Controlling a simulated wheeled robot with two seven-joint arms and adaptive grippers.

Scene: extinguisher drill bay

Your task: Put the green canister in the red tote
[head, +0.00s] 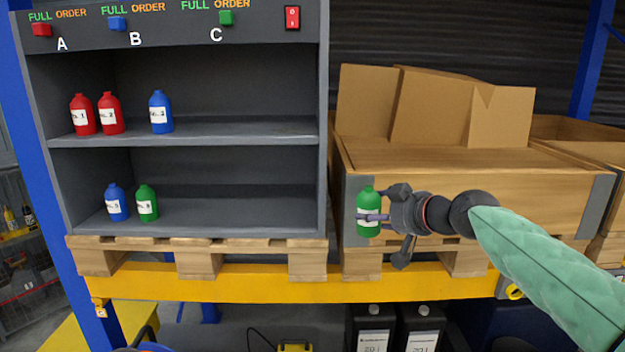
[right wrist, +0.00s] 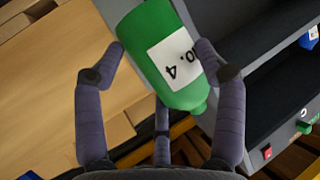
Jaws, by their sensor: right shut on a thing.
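A green canister (head: 368,198) with a white label is in my right gripper (head: 381,217), in front of the wooden crate's left end. In the right wrist view the same canister (right wrist: 150,40) sits between the fingers of the gripper (right wrist: 160,62), with "No. 4" on its label, tilted in the picture. The gripper is shut on it. A second green canister (head: 147,203) stands on the lower shelf, to the right of a blue one. No red tote shows in either view. My left gripper is not in view.
The grey shelf unit (head: 220,132) holds red canisters (head: 109,113) and blue canisters (head: 160,112). Red, blue and green buttons top it. Wooden crate (head: 470,195) stands right of it with cardboard flaps. A yellow beam (head: 230,288) runs below; black jugs (head: 372,330) stand under it.

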